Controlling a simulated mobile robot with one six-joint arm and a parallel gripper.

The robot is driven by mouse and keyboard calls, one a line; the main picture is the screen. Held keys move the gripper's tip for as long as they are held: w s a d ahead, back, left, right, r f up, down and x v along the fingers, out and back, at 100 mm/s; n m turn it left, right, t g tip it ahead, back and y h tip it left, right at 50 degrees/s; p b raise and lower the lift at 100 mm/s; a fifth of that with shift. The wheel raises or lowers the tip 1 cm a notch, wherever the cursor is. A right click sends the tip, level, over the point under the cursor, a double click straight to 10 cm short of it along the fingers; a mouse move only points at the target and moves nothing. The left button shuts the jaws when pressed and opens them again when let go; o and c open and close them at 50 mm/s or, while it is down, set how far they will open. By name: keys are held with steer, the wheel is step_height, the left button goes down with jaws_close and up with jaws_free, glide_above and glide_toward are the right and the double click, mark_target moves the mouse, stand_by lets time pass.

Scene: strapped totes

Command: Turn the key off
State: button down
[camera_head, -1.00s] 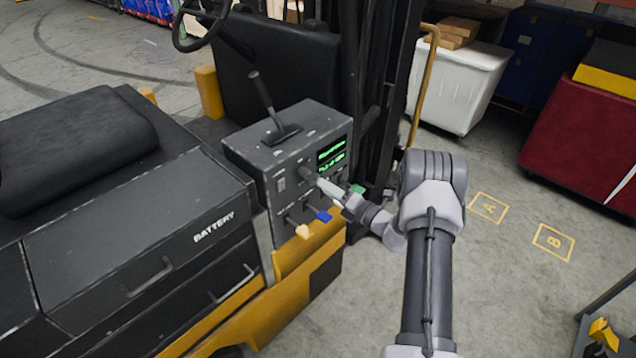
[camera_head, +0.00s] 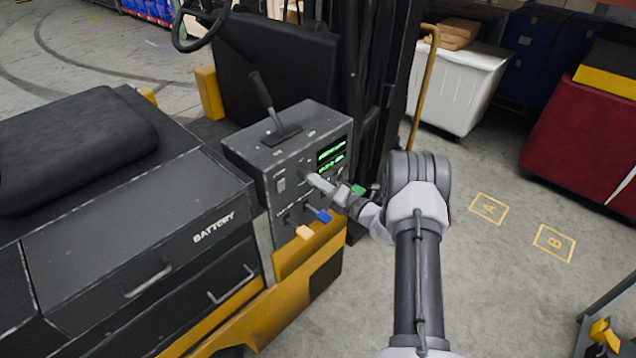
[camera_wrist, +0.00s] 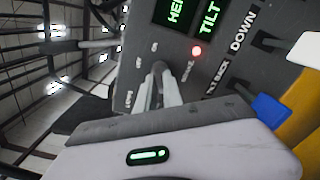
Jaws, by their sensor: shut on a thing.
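The key (camera_wrist: 158,68) sits in the grey control box (camera_head: 262,165) on the forklift. In the wrist view it is a small grey piece between the fingertips, its lower part hidden by them. My gripper (camera_wrist: 157,84) is shut on the key, fingers pointing at the panel face. In the head view my gripper (camera_head: 312,180) touches the panel's front and covers the key.
A black lever (camera_head: 262,92) rises from the box top. The mast stands behind.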

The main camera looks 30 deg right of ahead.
steer(key=shift+f+n, duration=0.1)
steer(key=shift+n, duration=0.2)
steer(key=shift+n+b, duration=4.9)
steer(key=shift+n, duration=0.7)
steer(key=c, duration=1.6)
jaws_free()
steer(key=shift+o, duration=0.2)
